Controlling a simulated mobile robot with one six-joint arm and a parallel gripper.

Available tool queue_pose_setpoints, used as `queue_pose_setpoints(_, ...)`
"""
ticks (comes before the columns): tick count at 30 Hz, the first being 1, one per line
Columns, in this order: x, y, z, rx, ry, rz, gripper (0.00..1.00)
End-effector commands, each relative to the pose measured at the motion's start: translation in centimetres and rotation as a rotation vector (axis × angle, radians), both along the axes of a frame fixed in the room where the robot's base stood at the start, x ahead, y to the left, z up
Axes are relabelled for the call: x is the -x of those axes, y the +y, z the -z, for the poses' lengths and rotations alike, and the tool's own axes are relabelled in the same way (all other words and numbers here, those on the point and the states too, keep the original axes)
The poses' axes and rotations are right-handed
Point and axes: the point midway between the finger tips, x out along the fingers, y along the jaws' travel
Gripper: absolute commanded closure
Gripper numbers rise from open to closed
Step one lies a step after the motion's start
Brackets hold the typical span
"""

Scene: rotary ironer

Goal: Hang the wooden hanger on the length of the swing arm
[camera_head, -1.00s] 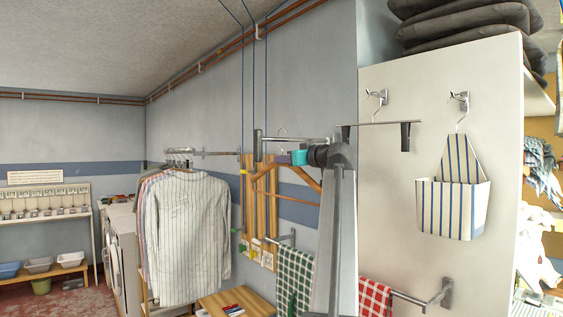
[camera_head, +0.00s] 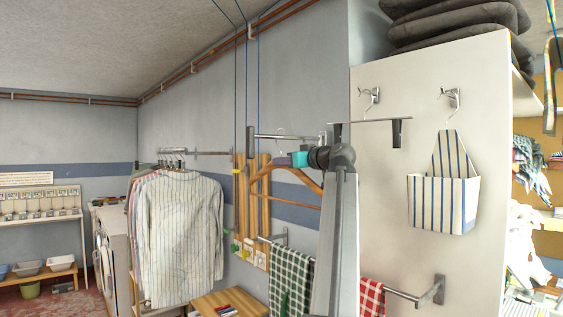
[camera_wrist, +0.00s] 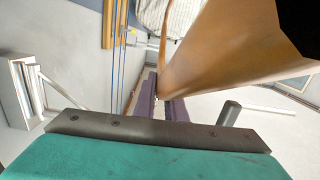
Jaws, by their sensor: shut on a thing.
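The wooden hanger (camera_head: 262,177) hangs from my gripper (camera_head: 284,160), which is shut on it near its top with purple fingers. Its thin metal hook (camera_head: 281,132) points up. The hanger's brown wood fills much of the wrist view (camera_wrist: 225,50), beside the purple fingers (camera_wrist: 160,102). A horizontal chrome bar with a dark upright end, seemingly the swing arm (camera_head: 292,137), shows just above my gripper in the head view. The hook overlaps this bar in the picture; I cannot tell whether they touch or which is nearer. My wrist hides part of the scene behind it.
Striped shirts (camera_head: 180,235) hang on a rail at left. A flat bar with dark tabs (camera_head: 370,121) shows right of my wrist. A white panel carries hooks and a striped bag (camera_head: 442,200). Checked towels (camera_head: 291,280) hang below. Wooden boards (camera_head: 240,205) stand against the wall.

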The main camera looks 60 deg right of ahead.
Motion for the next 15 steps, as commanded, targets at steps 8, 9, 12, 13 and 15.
queue_pose_setpoints(8, 0.41, 0.10, 0.73, 0.000, -0.001, 0.001, 1.00)
queue_pose_setpoints(9, 0.44, 0.11, 0.77, 0.000, -0.001, 0.001, 1.00)
queue_pose_setpoints(12, 0.46, 0.11, 0.79, 0.000, -0.001, 0.001, 1.00)
queue_pose_setpoints(13, 0.47, 0.11, 0.79, 0.000, -0.001, 0.001, 1.00)
queue_pose_setpoints(15, 0.46, 0.10, 0.78, 0.000, -0.001, 0.001, 1.00)
